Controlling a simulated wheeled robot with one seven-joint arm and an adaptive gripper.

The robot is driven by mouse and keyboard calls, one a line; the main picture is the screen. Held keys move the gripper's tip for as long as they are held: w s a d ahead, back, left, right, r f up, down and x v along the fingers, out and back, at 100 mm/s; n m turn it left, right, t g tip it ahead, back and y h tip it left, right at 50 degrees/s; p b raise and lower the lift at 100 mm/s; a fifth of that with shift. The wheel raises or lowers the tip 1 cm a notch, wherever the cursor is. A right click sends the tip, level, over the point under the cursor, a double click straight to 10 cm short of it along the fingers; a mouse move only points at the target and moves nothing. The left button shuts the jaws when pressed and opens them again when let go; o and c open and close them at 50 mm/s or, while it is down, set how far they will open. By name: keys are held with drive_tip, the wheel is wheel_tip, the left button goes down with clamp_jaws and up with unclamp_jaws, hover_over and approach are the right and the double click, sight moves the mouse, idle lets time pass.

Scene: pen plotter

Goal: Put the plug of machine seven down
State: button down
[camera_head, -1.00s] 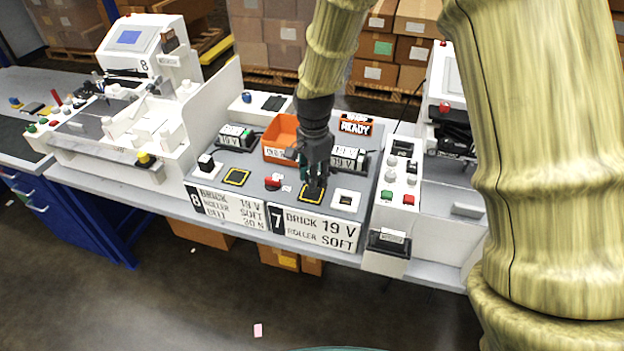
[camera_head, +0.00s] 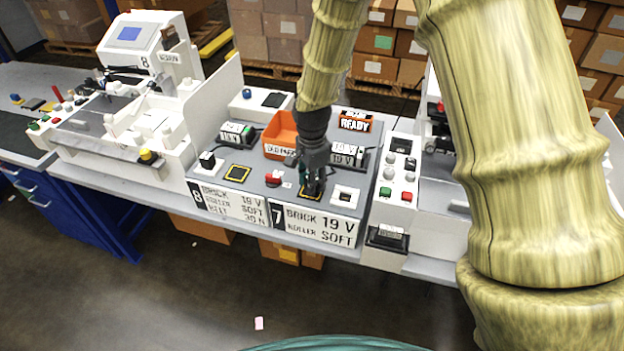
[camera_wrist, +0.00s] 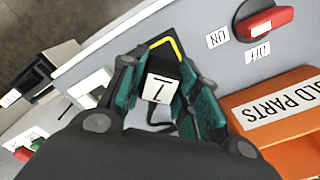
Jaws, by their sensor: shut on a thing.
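My gripper (camera_head: 313,184) is shut on the plug of machine seven. In the wrist view the plug (camera_wrist: 159,93) is a dark block with a white face marked 7, between the teal finger pads, with a dark cable beside it. In the head view the fingers mostly hide it. Plug and fingertips are over the yellow-outlined square of bay 7, whose outline (camera_wrist: 166,42) shows past the plug in the wrist view. I cannot tell if the plug touches the panel. The white socket (camera_head: 345,194) of bay 7 is just right of the gripper and looks empty.
A red switch (camera_head: 273,179) with ON/OFF labels is left of the gripper. An orange old-parts bin (camera_head: 281,134) stands behind. A 19 V power block (camera_head: 348,156) is behind right. Machine eight's plug (camera_head: 207,160) and empty yellow-outlined square (camera_head: 238,174) are at left.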

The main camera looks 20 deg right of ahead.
drive_tip(key=c, duration=1.1)
unclamp_jaws()
drive_tip(key=shift+o, duration=0.2)
drive_tip(key=shift+r, duration=0.15)
wheel_tip(320, 180, up, 12)
drive_tip(key=b, duration=0.2)
drive_tip(key=shift+b, duration=0.4)
